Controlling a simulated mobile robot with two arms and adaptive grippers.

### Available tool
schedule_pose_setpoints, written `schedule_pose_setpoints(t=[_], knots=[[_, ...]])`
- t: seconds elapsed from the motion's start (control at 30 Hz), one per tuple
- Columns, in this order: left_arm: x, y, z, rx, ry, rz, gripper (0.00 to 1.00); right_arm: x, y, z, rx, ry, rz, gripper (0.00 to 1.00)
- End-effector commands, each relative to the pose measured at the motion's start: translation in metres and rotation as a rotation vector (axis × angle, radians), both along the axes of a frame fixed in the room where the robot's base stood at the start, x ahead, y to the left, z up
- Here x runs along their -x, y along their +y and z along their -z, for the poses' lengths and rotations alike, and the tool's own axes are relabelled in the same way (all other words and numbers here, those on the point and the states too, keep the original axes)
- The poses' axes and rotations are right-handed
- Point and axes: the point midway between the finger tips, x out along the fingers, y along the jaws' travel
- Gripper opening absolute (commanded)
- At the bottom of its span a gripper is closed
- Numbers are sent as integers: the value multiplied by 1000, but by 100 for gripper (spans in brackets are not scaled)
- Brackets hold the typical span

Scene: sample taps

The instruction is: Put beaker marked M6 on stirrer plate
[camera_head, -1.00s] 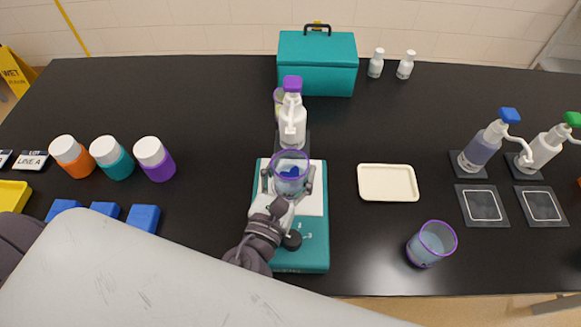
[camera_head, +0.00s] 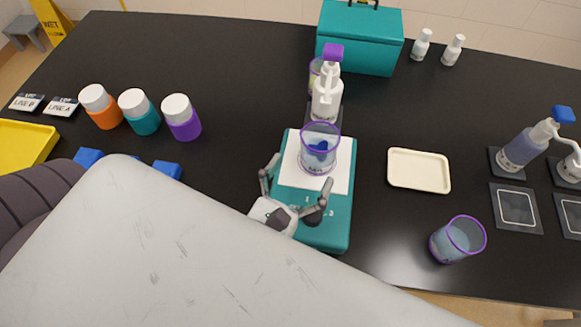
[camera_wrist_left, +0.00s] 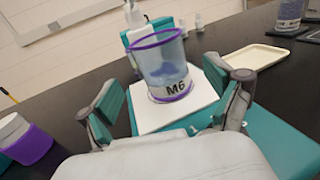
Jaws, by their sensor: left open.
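The beaker marked M6 (camera_head: 319,150) has a purple rim and holds blue liquid; its label shows in the left wrist view (camera_wrist_left: 172,68). It stands upright on the white top (camera_head: 341,177) of the teal stirrer plate (camera_head: 318,236). My left gripper (camera_head: 297,171) is open and empty at the near end of the stirrer plate, its fingers spread on either side and short of the beaker. It also shows in the left wrist view (camera_wrist_left: 172,95), apart from the beaker. My right gripper is not in view.
A white pump bottle (camera_head: 326,98) stands right behind the stirrer plate. A second purple-rimmed beaker (camera_head: 457,240) stands at the right, near a cream tray (camera_head: 419,170). Capped bottles (camera_head: 181,117) stand at the left. Bare black table lies left of the plate.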

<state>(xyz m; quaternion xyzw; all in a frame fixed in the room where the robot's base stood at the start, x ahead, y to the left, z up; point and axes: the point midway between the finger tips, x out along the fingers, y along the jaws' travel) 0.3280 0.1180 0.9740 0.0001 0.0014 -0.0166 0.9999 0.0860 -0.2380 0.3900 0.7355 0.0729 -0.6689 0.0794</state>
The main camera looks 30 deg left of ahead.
Motion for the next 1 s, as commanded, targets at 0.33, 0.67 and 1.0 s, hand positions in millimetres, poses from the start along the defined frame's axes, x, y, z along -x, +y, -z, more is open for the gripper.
schedule_pose_setpoints(t=[0.33,0.67,1.0], knots=[[43,2,0,0,0,0,91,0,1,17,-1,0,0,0],[44,2,-1,1,-1,0,91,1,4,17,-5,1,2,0],[44,1,-1,0,-1,0,91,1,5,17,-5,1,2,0]])
